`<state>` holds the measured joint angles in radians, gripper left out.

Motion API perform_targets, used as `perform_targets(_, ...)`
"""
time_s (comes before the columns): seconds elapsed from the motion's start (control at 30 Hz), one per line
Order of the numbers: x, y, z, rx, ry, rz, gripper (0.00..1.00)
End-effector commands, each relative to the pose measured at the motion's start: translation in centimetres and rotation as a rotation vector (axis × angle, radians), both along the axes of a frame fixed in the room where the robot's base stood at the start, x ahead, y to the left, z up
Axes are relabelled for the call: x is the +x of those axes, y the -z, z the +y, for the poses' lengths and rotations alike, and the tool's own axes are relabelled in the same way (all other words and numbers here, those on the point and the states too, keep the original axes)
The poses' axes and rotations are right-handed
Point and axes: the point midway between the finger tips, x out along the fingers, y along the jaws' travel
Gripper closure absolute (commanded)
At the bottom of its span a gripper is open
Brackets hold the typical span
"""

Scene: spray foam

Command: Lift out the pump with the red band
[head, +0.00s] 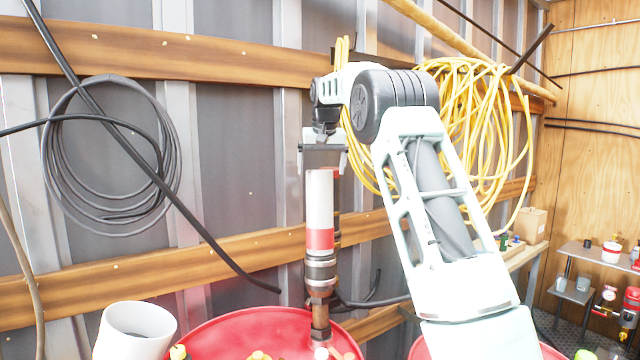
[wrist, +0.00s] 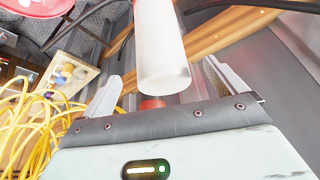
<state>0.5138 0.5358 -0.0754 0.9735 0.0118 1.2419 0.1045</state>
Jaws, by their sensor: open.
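The pump with the red band (head: 320,239) stands upright at a red drum (head: 240,335), with a white upper tube, a red band and dark metal fittings below. My gripper (head: 322,170) is open at the pump's top, pointing down, with one finger on each side of the white tube. In the wrist view, the white tube (wrist: 162,55) is between the open fingers of my gripper (wrist: 163,75), with gaps showing at both sides. The pump's lower end is partly hidden by small items on the drum.
A white cylinder (head: 135,332) stands at the lower left. Yellow cable (head: 480,130) hangs on the wall behind my arm, and black cable (head: 110,155) hangs at left. A shelf with small items (head: 600,270) is at right. Something reddish shows behind the pump, mostly hidden.

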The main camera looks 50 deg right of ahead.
Motion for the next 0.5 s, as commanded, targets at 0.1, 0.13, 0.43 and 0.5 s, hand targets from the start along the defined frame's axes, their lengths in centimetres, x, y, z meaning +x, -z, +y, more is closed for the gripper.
perform_targets(0.1,0.6,1.9,-0.5,0.002,0.000,0.002,0.04)
perform_targets(0.13,0.8,2.4,-0.6,0.003,0.000,0.004,0.04)
perform_targets(0.43,1.9,5.6,-1.4,0.001,0.000,0.001,0.04)
perform_targets(0.5,2.0,6.0,-1.5,0.001,0.000,0.001,0.04)
